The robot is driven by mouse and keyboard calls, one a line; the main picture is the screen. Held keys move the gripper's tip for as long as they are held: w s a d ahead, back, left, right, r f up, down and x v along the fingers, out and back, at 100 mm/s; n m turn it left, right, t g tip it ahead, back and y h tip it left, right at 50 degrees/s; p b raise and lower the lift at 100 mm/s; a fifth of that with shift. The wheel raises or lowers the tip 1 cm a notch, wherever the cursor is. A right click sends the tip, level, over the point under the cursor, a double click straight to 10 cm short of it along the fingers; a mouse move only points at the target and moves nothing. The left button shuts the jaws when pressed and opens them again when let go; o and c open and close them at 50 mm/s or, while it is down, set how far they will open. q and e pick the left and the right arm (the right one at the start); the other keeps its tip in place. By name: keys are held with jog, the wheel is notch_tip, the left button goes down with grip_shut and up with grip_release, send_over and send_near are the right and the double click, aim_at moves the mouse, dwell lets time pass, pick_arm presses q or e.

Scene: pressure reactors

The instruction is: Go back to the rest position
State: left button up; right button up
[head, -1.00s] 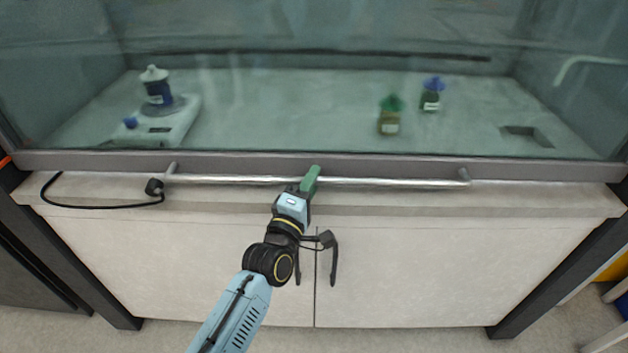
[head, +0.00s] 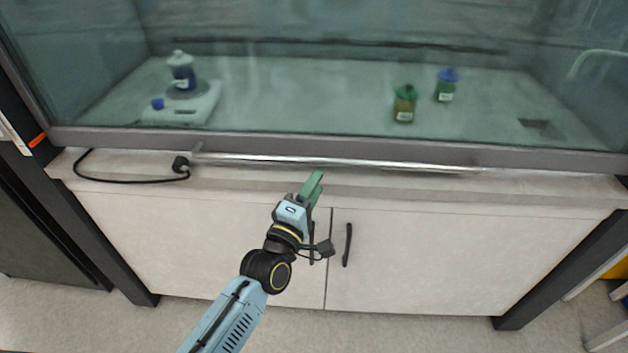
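My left gripper (head: 313,187) has green fingertips and shows in the middle of the head view, in front of the fume hood's counter edge. It stands just below the metal handle bar (head: 340,162) of the glass sash and looks apart from it. Its fingers overlap from this angle, so I cannot tell whether they are open or shut. I see nothing held in it. My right gripper is not in view.
Behind the closed glass (head: 300,100) stand a hotplate (head: 190,108) with a blue bottle (head: 182,72), a green-capped bottle (head: 404,104) and a blue-capped bottle (head: 446,86). A black cable (head: 130,181) lies on the counter ledge. Below are cabinet doors (head: 430,260).

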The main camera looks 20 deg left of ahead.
pick_arm(q)
jog(key=shift+f, duration=0.3)
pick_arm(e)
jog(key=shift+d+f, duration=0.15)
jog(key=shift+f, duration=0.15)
